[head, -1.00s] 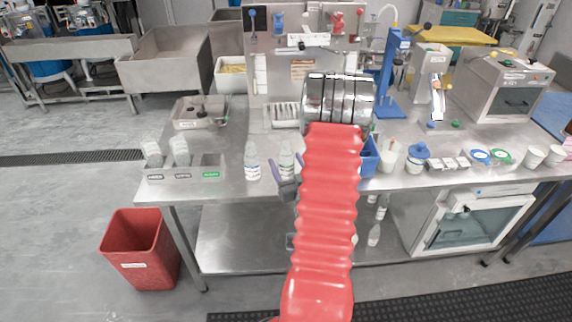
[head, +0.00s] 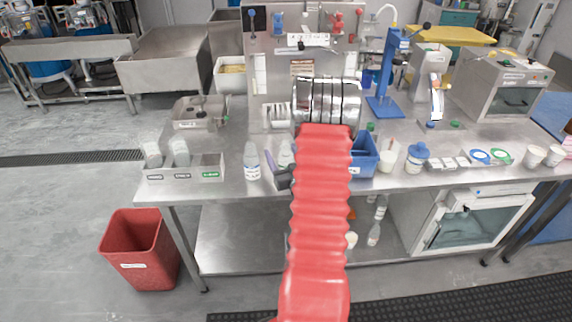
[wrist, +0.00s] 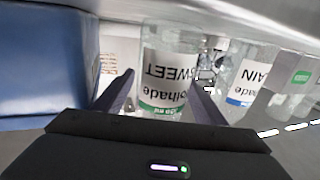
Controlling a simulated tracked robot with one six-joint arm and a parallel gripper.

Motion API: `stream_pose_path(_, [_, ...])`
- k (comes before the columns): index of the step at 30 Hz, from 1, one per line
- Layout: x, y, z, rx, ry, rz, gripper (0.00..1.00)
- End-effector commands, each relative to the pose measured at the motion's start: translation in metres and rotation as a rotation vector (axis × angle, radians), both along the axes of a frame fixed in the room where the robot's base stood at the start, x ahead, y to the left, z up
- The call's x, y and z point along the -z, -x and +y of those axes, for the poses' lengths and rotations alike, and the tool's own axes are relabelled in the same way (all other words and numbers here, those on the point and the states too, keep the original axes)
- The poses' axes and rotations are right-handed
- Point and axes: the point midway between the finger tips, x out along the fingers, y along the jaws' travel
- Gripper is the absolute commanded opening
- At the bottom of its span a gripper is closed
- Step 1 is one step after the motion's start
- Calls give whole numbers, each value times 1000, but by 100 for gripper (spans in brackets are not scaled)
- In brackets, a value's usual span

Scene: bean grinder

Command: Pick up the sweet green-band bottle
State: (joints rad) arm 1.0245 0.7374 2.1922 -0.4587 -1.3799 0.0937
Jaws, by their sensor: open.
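The sweet green-band bottle (wrist: 168,62) is clear, with a white label reading SWEET and a green band. It appears upside down in the wrist view, between and just beyond my open fingers. My gripper (wrist: 162,97) is open, with one dark finger on each side of it; contact cannot be told. In the head view, the bottle (head: 286,154) stands at the table's front, partly hidden behind my gripper (head: 276,166) and red arm. A similar plain bottle with a blue band (wrist: 250,78) stands beside it, and it also shows in the head view (head: 251,162).
A blue bin (wrist: 45,62) is close on the other side of the bottle, also visible in the head view (head: 364,158). A grey holder (head: 185,175) sits at the table's left front.

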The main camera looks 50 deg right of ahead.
Motion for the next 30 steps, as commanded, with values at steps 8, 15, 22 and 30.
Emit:
stream_pose_path(8, [0, 0, 0, 0, 0, 0, 65])
stream_pose_path(15, [0, 0, 0, -1, 0, 0, 51])
stream_pose_path(22, [0, 0, 0, -1, 0, 0, 35])
stream_pose_path(30, [0, 0, 0, -1, 0, 0, 21])
